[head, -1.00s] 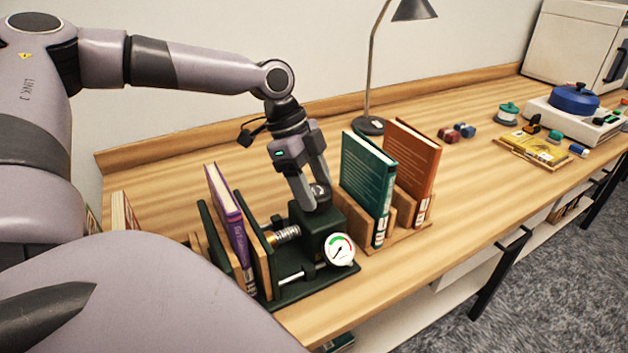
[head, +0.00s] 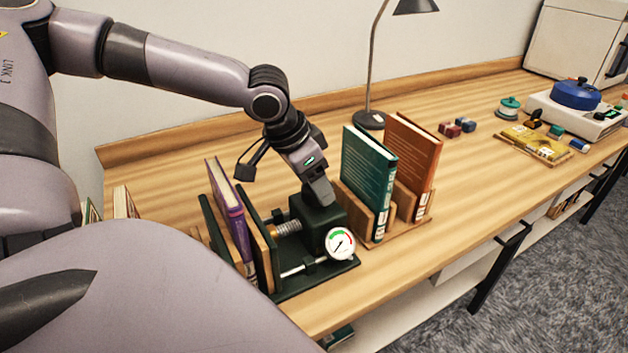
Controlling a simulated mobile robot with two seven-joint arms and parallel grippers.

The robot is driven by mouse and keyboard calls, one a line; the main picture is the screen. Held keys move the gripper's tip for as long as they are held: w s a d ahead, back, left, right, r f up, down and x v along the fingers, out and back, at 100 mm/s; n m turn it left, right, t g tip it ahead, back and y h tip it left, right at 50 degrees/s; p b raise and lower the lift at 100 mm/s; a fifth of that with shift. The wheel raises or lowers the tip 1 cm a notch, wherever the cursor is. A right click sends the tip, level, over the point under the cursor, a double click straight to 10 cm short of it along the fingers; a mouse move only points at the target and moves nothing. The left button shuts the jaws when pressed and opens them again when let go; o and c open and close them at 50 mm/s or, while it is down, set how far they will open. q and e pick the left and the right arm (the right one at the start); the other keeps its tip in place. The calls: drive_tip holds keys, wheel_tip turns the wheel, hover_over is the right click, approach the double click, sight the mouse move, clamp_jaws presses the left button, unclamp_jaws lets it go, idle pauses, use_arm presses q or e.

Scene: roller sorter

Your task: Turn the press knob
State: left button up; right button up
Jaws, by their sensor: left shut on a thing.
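The dark green book press (head: 322,232) stands on the wooden bench, with a round dial (head: 341,243) on its front showing green and red marks. A purple book (head: 230,212) stands between its plates at the left. My left gripper (head: 320,198) is at the top of the press block, pointing down, and is shut on the press knob. The knob itself is hidden by the fingers. My right gripper is not in view.
A teal book (head: 367,180) and an orange book (head: 413,165) stand in a wooden rack just right of the press. A desk lamp (head: 371,90) stands behind.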

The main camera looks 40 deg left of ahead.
use_arm(q)
drive_tip(key=n+y+b, duration=0.1)
drive_tip(key=n+b, duration=0.1)
drive_tip(key=n, duration=0.2)
drive_tip(key=shift+d+f+y, duration=0.1)
drive_tip(key=shift+y, duration=0.3)
drive_tip(key=shift+d+n+y+b, duration=0.1)
drive_tip(key=shift+n+y+b, duration=0.55)
drive_tip(key=shift+n, duration=0.85)
drive_tip(key=o, duration=1)
drive_tip(key=shift+o, duration=0.2)
drive_tip(key=shift+r, duration=0.2)
